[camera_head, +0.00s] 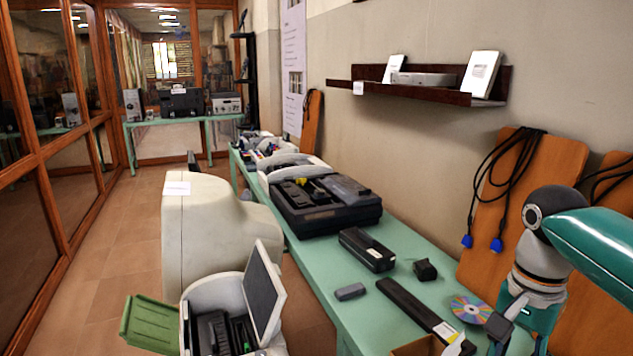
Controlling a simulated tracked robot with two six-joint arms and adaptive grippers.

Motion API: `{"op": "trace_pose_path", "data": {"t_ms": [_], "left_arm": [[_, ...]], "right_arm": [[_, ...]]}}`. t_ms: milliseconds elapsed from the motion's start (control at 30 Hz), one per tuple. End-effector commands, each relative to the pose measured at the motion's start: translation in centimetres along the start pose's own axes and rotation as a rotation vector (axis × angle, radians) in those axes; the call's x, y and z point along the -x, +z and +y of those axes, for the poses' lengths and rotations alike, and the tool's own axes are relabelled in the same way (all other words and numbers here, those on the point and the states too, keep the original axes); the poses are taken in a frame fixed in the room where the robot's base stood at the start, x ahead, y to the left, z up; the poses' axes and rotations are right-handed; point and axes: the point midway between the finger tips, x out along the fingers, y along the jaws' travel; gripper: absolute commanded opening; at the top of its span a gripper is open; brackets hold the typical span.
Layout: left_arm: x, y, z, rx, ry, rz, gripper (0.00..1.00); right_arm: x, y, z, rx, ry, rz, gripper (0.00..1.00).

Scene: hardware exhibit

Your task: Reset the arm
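My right arm (541,262), grey and teal, reaches in from the right edge and bends down over the front right of the green table. Its gripper (486,334) is low in the picture, with dark finger parts beside a small open cardboard box (422,346). The bottom edge cuts it off, and I cannot tell whether it is open or shut, or whether it touches anything. My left gripper is not in view.
The long green table (335,296) bears a large black machine (322,208), a black box (367,250), a black bar (414,305) and a disc (470,309). A beige monitor (215,230) and an open white device (228,310) stand left. Floor (95,265) is free farther left.

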Motion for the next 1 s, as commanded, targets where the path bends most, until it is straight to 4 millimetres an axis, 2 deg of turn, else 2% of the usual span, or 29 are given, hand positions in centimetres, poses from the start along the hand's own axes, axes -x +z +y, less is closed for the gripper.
{"op": "trace_pose_path", "data": {"t_ms": [33, 167, 367, 467, 567, 667, 700, 800, 900, 1000], "left_arm": [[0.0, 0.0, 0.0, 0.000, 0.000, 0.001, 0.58], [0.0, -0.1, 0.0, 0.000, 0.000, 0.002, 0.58], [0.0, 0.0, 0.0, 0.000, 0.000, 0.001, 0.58], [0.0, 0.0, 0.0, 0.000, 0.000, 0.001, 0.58], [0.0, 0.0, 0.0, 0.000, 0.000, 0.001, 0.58], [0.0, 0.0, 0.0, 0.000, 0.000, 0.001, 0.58], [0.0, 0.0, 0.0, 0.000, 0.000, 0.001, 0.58], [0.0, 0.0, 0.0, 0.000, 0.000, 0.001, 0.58], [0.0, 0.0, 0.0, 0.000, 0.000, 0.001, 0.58], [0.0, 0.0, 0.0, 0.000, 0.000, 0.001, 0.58]], "right_arm": [[-1.4, -0.2, -0.3, 0.000, 0.032, -0.020, 0.39], [-4.6, 0.0, -0.4, 0.009, 0.112, -0.071, 0.39], [-10.8, 1.2, -0.3, 0.034, 0.235, -0.177, 0.39], [-14.8, 2.2, -0.4, 0.061, 0.276, -0.232, 0.39], [-19.9, 3.9, -0.3, 0.107, 0.302, -0.303, 0.39], [-26.2, 6.8, 0.2, 0.176, 0.301, -0.393, 0.39], [-28.8, 8.2, 0.5, 0.208, 0.288, -0.429, 0.39], [-34.6, 12.3, 1.5, 0.286, 0.230, -0.510, 0.39], [-39.2, 16.6, 2.8, 0.359, 0.143, -0.560, 0.39], [-42.4, 20.3, 3.9, 0.424, 0.044, -0.570, 0.39]]}}
